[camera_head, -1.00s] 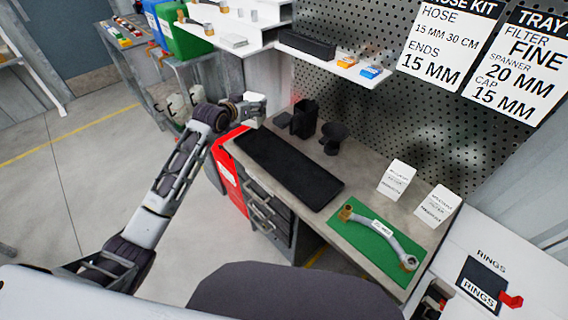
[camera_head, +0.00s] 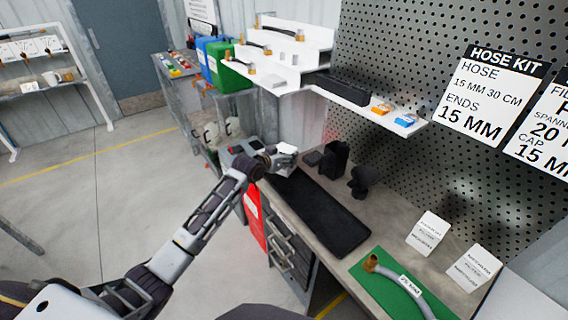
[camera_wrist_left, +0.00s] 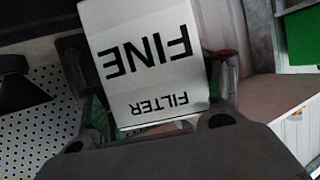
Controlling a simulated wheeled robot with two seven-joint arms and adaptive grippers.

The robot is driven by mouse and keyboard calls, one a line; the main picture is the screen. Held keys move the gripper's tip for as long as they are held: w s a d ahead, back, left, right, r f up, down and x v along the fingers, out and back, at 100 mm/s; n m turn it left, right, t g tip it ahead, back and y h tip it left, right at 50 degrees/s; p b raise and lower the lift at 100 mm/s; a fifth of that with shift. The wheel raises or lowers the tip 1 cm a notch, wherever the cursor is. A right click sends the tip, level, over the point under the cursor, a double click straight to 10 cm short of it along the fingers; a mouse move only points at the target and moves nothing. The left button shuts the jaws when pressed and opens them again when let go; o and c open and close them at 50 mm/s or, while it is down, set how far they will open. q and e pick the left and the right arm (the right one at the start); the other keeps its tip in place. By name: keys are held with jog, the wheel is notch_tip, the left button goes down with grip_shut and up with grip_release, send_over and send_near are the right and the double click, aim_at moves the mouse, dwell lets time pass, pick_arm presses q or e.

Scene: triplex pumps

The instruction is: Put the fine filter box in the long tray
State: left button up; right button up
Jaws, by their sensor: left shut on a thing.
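The fine filter box (camera_wrist_left: 148,62) is white with black FINE and FILTER lettering, upside down in the left wrist view. My left gripper (camera_head: 268,157) is shut on it. In the head view the box is a small white shape (camera_head: 284,161) at the end of my left arm, over the far left end of the long tray (camera_head: 322,216). The long tray is dark, looks empty, and lies along the bench. Whether the box touches anything below cannot be told. My right gripper is not in view.
Behind the tray stand a black holder (camera_head: 335,157) and a dark funnel-like thing (camera_head: 362,180). A green mat (camera_head: 385,294) with a hose is at the near right, by two white cards (camera_head: 428,233). A white shelf (camera_head: 362,103) is above the bench.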

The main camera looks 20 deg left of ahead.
pick_arm(q)
jog(key=shift+f, duration=1.85)
jog(key=o, duration=1.2)
jog(key=shift+f, duration=0.15)
jog(key=shift+o, duration=0.2)
jog(key=v, duration=1.2)
jog(key=shift+r, duration=0.25)
jog(key=shift+w, duration=0.1)
